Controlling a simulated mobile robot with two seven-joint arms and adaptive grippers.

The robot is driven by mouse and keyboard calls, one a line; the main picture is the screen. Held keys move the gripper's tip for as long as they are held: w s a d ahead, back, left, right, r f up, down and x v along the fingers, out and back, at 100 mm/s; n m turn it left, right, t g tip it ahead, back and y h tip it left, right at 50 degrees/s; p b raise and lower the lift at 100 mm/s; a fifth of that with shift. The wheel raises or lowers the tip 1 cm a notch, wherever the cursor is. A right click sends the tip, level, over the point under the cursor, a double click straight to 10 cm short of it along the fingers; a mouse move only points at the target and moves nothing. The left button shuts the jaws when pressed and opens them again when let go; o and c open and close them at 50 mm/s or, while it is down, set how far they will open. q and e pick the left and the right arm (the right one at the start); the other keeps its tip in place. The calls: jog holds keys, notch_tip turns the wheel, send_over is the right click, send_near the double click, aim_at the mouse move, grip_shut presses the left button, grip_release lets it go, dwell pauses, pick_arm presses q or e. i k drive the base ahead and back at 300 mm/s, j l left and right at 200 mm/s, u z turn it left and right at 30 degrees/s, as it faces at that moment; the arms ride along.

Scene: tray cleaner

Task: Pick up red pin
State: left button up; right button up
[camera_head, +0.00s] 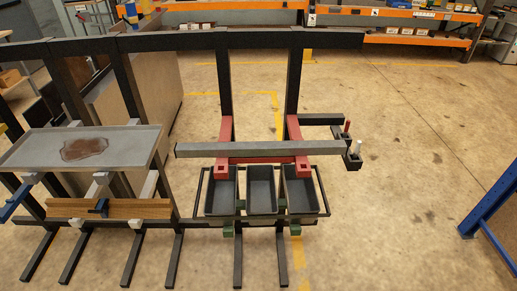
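A red pin (347,127) stands upright at the right end of the dark frame, in or on a small dark holder. A white pin (357,147) stands upright in a dark block (353,161) just in front of it, slightly to the right. Both pins are small, and how deep they sit cannot be told. Neither of my grippers is in view.
A grey beam (260,149) lies across red brackets (226,130), left of the pins. Dark bins (222,190) hang below it. A grey tray (30,148) with a brown stain stands left. A blue post (490,205) is at right. Open floor lies between.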

aim_at(347, 124)
jog(key=i+l+z, duration=0.2)
jog(key=i+l, duration=0.2)
jog(key=i+l+z, duration=0.2)
jog(key=i, duration=0.45)
jog(key=l, duration=0.1)
